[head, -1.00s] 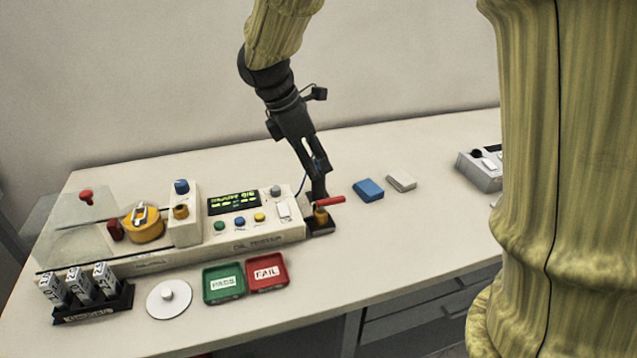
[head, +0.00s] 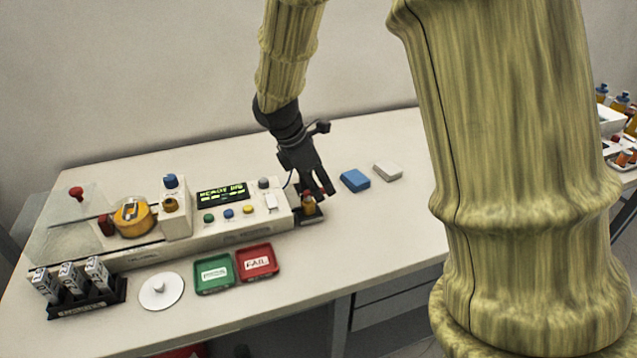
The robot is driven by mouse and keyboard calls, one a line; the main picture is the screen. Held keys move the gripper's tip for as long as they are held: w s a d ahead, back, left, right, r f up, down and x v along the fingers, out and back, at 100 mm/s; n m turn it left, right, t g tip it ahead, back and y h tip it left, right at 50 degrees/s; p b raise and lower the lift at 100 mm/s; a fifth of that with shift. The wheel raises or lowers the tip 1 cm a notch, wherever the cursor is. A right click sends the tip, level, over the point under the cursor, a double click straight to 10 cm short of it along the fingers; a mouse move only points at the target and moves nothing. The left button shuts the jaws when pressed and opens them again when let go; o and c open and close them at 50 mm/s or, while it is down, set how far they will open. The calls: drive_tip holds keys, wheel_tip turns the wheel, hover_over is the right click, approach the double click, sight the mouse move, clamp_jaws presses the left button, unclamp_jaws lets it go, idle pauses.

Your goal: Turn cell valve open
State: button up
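The valve (head: 308,208), a small brass-orange body on a dark base, stands at the right end of the white tester. A little red shows on it just under my fingers; the rest of its red handle is hidden or turned from view. My gripper (head: 320,193) points down right over the valve, its fingers visibly apart. I cannot tell whether a finger touches the handle. The tester (head: 240,235) has a lit green display (head: 222,192) whose text is too blurred to read surely. A yellow round cell (head: 133,217) sits at its left part.
Green (head: 214,288) and red (head: 258,276) trays, a white disc (head: 161,302) and a black rack (head: 88,302) with several white items lie in front. A blue block (head: 355,181) and a pale block (head: 388,171) lie right of my gripper. The table's right front is clear.

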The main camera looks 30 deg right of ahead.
drive_tip(key=shift+s, duration=0.1)
clamp_jaws()
